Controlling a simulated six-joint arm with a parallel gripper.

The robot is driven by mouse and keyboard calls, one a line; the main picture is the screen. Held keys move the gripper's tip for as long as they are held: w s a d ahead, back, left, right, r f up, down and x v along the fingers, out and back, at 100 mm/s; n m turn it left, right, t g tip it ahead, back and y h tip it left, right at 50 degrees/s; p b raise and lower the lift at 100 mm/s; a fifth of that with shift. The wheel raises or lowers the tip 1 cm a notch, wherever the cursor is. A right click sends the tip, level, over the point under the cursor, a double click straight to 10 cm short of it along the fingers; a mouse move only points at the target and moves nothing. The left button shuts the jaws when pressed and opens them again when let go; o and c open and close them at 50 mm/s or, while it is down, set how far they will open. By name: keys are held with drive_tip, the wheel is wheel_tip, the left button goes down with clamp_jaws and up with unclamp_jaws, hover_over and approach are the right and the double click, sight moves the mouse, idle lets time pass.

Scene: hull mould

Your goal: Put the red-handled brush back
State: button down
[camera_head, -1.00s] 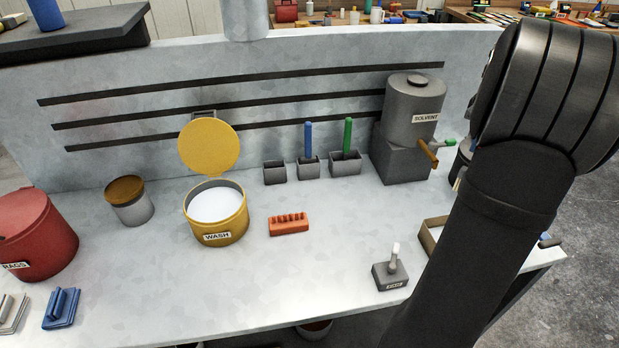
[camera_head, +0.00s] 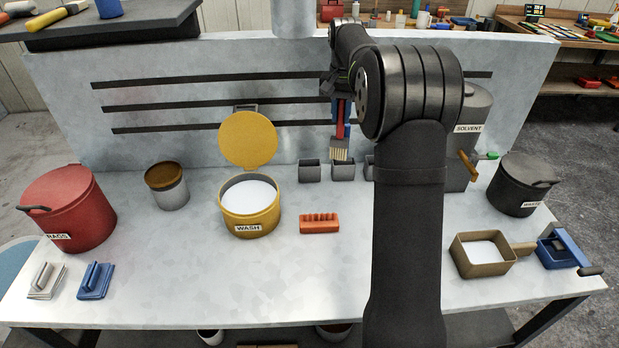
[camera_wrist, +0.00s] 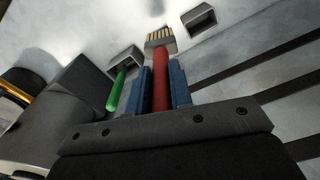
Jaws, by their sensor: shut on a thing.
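My gripper (camera_head: 341,108) is shut on the red-handled brush (camera_head: 341,122), bristles down, in front of the back panel. In the wrist view the red handle (camera_wrist: 161,80) is between blue fingers (camera_wrist: 160,88). The bristles (camera_head: 340,152) appear just above or in front of the middle grey holder (camera_head: 343,170); the gap is unclear. The left grey holder (camera_head: 309,171) looks empty and also shows in the wrist view (camera_wrist: 199,18). A green handle (camera_wrist: 116,92) stands in another holder (camera_wrist: 126,58), mostly behind my arm in the head view. The blue-handled brush cannot be told apart from my fingers.
The solvent tank (camera_head: 466,150) stands right of the holders. A yellow wash tub (camera_head: 250,212) with raised lid and an orange rack (camera_head: 320,223) are left and in front. A red rags bin (camera_head: 68,212) is far left, a tan tray (camera_head: 484,268) at right. The front middle is clear.

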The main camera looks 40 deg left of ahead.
drive_tip(key=s+a+n, duration=0.2)
drive_tip(key=a+n, duration=0.1)
drive_tip(key=a, duration=0.6)
wheel_tip(320, 180, down, 11)
drive_tip(key=shift+s, duration=0.25)
drive_tip(key=c, duration=1.3)
unclamp_jaws()
drive_tip(key=shift+f, duration=0.1)
wheel_tip(320, 180, up, 12)
drive_tip(key=shift+s+d+r, duration=0.15)
drive_tip(key=shift+d+r, duration=0.05)
